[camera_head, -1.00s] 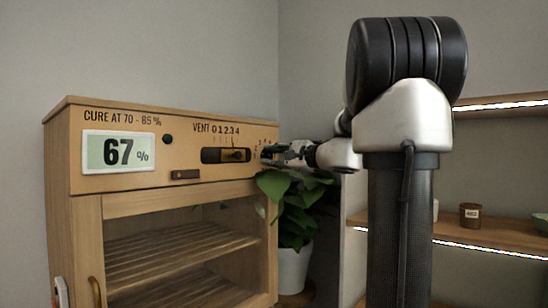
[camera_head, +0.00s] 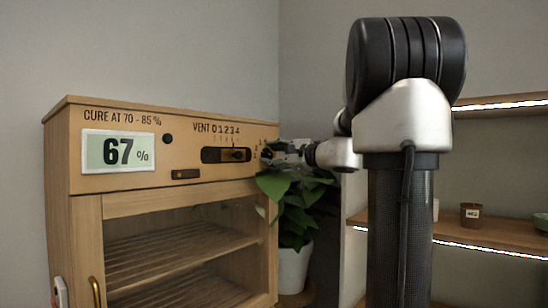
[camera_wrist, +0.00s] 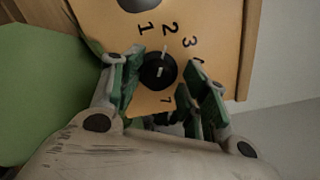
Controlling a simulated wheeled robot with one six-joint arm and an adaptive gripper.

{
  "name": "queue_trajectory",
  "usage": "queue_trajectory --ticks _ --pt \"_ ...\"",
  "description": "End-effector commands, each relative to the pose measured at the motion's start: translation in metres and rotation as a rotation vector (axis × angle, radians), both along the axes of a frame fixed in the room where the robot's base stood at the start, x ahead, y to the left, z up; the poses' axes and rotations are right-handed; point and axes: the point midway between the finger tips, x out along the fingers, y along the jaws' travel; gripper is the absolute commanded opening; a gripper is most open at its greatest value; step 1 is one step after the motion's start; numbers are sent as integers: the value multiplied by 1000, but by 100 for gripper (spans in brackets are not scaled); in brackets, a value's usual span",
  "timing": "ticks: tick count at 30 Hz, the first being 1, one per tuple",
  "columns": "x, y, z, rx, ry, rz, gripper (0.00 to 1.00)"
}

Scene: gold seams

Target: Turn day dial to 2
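The day dial (camera_wrist: 158,70) is a round black knob on the wooden panel. In the wrist view a white line on its upper edge points towards the printed 2. The numbers 1, 2 and 3 show above it and a 7 below. My gripper (camera_wrist: 165,85) is open, with its green-padded fingers on either side of the dial in this view. A gap shows on the right; I cannot tell whether the left finger touches. In the head view my gripper (camera_head: 274,152) is at the cabinet's right edge, and the dial is small there.
The cabinet (camera_head: 72,215) has a 67% display (camera_head: 118,151) and a vent slider (camera_head: 226,155) left of the dial. A potted plant (camera_head: 287,195) stands close below my gripper. Shelves (camera_head: 500,233) are at the right.

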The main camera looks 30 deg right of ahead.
Motion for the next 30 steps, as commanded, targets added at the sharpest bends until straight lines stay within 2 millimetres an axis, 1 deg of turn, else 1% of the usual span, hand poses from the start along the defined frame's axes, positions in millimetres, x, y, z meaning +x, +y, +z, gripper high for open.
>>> queue_trajectory --ticks 9,11,13,17,21,24,27,30 --pt "-1 0 -2 0 4 2 51" --pt "-4 -1 -2 0 4 1 51" --pt "-10 -4 -2 -1 3 1 51" --pt "-33 -13 -2 -2 3 -4 51" --pt "-64 -24 -2 -1 3 -3 51" --pt "-83 -31 -2 -1 2 -2 51" --pt "-98 -36 -2 -1 3 -2 51" --pt "-107 -39 -2 0 2 0 51"
